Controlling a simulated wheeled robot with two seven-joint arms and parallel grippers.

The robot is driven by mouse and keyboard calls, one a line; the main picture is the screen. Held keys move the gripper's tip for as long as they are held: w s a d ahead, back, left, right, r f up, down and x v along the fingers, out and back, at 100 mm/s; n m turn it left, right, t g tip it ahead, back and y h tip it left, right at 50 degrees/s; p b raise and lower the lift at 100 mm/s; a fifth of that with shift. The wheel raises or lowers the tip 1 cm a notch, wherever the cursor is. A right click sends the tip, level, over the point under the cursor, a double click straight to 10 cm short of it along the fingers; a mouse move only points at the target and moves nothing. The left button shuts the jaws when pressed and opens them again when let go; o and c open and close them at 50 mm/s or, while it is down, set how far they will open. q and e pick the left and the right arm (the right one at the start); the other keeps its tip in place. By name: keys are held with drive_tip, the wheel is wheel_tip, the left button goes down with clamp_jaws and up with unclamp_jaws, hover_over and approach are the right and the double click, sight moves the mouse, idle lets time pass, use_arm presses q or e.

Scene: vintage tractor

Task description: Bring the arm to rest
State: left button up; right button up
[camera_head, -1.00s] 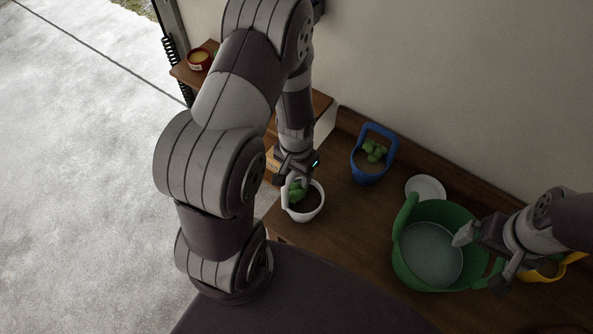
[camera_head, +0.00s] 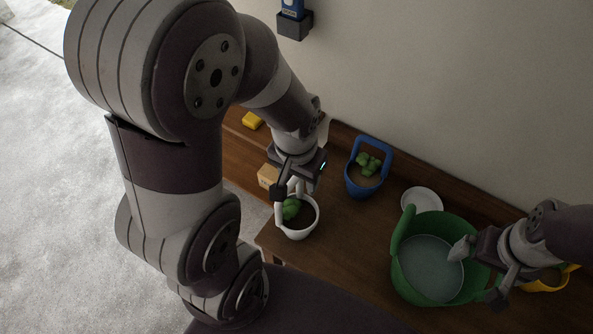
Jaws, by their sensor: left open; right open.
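My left gripper (camera_head: 297,188) is open, just above and behind a white pot or basket (camera_head: 299,232) with a green plant in it. The gripper overlaps the basket's upper part, and I cannot tell whether they touch. My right gripper (camera_head: 478,272) is open at the right side of a large green tub (camera_head: 408,282). One finger reaches over the tub's inside and the other is near its outer right wall.
A blue basket (camera_head: 362,188) with a green plant stands by the back wall. A white plate (camera_head: 423,199) lies behind the tub, and a yellow basket (camera_head: 548,284) is partly hidden at right. A wooden block (camera_head: 268,176) and a yellow item (camera_head: 252,120) lie at left.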

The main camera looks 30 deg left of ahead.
use_arm(q)
wheel_tip(320, 180, down, 7)
drive_tip(key=b, duration=0.6)
drive_tip(key=shift+s+d+b, duration=0.3)
drive_tip(key=shift+b, duration=0.1)
drive_tip(key=shift+r, duration=0.1)
